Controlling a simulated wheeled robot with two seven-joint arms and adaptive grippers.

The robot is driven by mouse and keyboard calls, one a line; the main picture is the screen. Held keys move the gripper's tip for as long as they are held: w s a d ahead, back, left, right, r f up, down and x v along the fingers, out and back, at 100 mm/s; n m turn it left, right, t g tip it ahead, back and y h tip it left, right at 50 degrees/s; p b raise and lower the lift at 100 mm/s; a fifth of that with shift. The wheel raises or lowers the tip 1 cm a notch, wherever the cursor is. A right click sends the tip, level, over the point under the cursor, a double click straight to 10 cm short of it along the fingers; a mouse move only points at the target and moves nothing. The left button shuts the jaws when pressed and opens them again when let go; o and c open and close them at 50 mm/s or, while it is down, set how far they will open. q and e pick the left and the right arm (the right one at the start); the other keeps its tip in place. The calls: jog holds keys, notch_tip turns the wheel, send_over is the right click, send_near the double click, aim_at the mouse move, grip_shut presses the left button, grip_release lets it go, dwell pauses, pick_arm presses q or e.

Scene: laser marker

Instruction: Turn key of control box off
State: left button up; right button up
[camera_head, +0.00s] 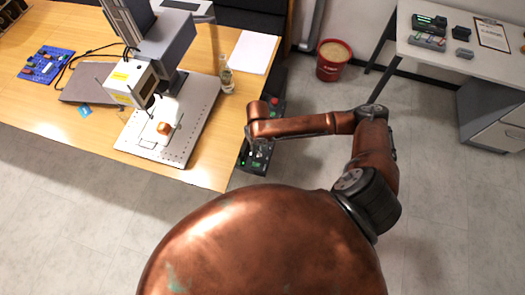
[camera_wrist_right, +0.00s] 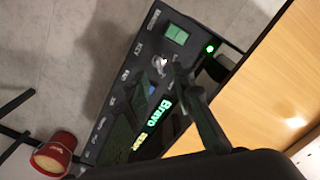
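The control box (camera_head: 245,160) is a long black panel fixed along the table's right edge, partly hidden by my right arm. In the right wrist view its face (camera_wrist_right: 140,62) carries a green switch (camera_wrist_right: 176,33), a lit green lamp (camera_wrist_right: 209,49), lit text and a small silver key (camera_wrist_right: 160,64). My right gripper (camera_wrist_right: 163,80) is over the panel with its dark fingers apart, their tips close to the key. I cannot tell whether they touch it. In the head view this gripper (camera_head: 258,150) is small and dark against the box. My left gripper is out of view.
A laser marker (camera_head: 132,82) stands on the wooden table with an orange block (camera_head: 164,128) on its plate (camera_head: 190,135). A bottle (camera_head: 226,80) and white paper (camera_head: 253,52) are near the box. A red bucket (camera_head: 331,68) stands on the floor, and a grey side table (camera_head: 455,65) is at right.

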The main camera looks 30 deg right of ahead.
aim_at(259, 153)
notch_tip(259, 153, down, 4)
jog(key=shift+r+b, duration=0.1)
jog(key=shift+b, duration=0.25)
jog(key=shift+f, duration=0.2)
jog(key=shift+d+f, duration=0.1)
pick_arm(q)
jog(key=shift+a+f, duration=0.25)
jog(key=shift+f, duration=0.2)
pick_arm(e)
grip_shut()
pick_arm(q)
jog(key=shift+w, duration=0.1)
